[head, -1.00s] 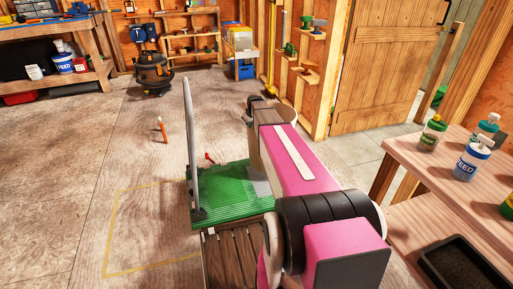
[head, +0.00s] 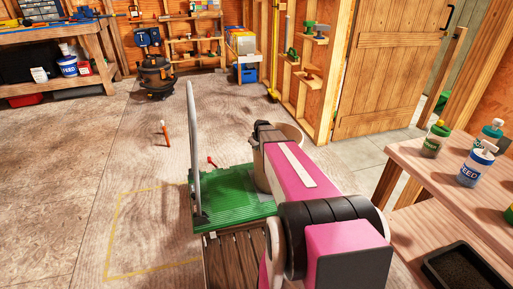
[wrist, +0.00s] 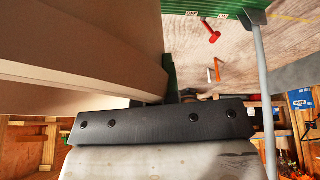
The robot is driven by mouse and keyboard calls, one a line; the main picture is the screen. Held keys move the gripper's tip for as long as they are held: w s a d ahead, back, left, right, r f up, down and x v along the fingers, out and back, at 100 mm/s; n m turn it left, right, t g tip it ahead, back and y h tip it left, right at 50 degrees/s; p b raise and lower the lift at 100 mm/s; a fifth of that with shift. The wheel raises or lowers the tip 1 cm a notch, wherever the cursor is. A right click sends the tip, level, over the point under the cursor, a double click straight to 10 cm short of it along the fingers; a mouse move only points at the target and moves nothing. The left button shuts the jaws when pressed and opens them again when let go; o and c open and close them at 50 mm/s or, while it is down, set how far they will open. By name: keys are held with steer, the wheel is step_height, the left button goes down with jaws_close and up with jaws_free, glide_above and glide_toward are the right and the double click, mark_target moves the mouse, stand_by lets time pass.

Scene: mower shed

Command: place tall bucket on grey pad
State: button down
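The tall bucket (head: 259,172) is beige. In the head view its rim and left side show past my pink arm, which hides most of it. My gripper (head: 262,138) is at the bucket's upper part, and the two have moved together, so it looks shut on the bucket. In the wrist view the bucket (wrist: 75,40) fills the upper left, close to the black gripper body. The bucket is over or just beyond the ribbed green deck of a cart; I cannot tell whether it touches. I cannot make out a grey pad.
The green cart (head: 232,205) with its tall grey handle stands ahead. A yellow taped outline (head: 117,225) lies left of it on open floor. A small orange object (head: 165,133) stands beyond. A wooden bench (head: 420,170) with bottles and a black tray (head: 465,270) is right.

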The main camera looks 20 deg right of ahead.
steer(key=shift+f, duration=0.1)
steer(key=c, duration=1.3)
jaws_free()
steer(key=shift+c, duration=0.2)
steer(key=a+v, duration=0.1)
steer(key=v, duration=1.1)
steer(key=s+a+f+m+g, duration=0.1)
steer(key=s+a, duration=0.2)
steer(key=s, duration=0.5)
steer(key=s+a+f+m+g, duration=0.1)
steer(key=s+a+g, duration=0.1)
steer(key=s, duration=0.6)
steer(key=s+a+f+m+g, duration=0.1)
steer(key=s+a, duration=0.4)
steer(key=s, duration=0.4)
steer(key=shift+m+g+h, duration=0.3)
steer(key=shift+h, duration=0.1)
steer(key=shift+s, duration=0.1)
